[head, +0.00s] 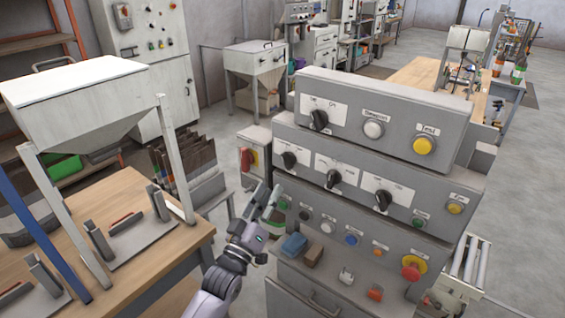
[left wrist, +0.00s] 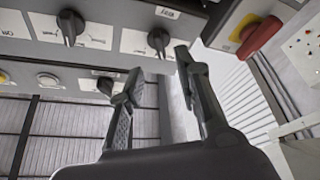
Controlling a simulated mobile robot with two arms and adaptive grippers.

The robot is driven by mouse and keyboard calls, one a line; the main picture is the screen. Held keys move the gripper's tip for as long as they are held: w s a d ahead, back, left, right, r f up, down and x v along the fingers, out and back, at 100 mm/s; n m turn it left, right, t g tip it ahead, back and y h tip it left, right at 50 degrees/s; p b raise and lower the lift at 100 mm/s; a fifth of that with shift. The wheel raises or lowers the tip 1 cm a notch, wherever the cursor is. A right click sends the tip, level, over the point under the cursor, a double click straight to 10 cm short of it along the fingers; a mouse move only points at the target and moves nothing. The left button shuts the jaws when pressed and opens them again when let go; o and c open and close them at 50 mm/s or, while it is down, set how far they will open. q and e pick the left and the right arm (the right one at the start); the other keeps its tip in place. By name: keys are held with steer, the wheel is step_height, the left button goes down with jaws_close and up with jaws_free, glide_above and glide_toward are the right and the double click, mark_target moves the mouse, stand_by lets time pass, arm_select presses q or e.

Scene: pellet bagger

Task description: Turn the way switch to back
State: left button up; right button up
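Three dark rotary knobs sit in the middle row of the grey control panel: left (head: 288,160), middle (head: 333,178) and right (head: 383,201). Their labels are too small to read in the head view, so I cannot tell which is the way switch. My left gripper (head: 271,196) is at the panel's left side, below the left knob. In the left wrist view my left gripper (left wrist: 158,66) is open and empty, with the left knob (left wrist: 158,40) beyond the gap between its fingertips. The knob appears apart from the fingers. My right gripper is not in view.
Another knob (head: 318,120) is on the upper panel, with a yellow button (head: 424,145). A red handle (head: 247,158) on a side box is close left of my gripper. Blue (head: 294,245) and brown blocks lie below. A wooden table (head: 140,235) stands left.

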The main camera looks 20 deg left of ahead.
mark_target(285, 164)
arm_select(q)
steer(key=p+x, duration=0.2)
steer(key=x, duration=0.5)
steer(key=shift+w+d+r, duration=0.15)
steer(key=shift+w+r, duration=0.1)
steer(key=shift+w, duration=0.5)
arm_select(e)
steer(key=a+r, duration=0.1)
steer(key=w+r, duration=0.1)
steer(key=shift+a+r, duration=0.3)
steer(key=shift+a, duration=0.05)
arm_select(q)
steer(key=shift+c, duration=0.5)
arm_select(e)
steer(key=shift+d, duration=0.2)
arm_select(q)
steer(key=shift+c, duration=0.7)
steer(key=shift+r, duration=0.1)
jaws_close()
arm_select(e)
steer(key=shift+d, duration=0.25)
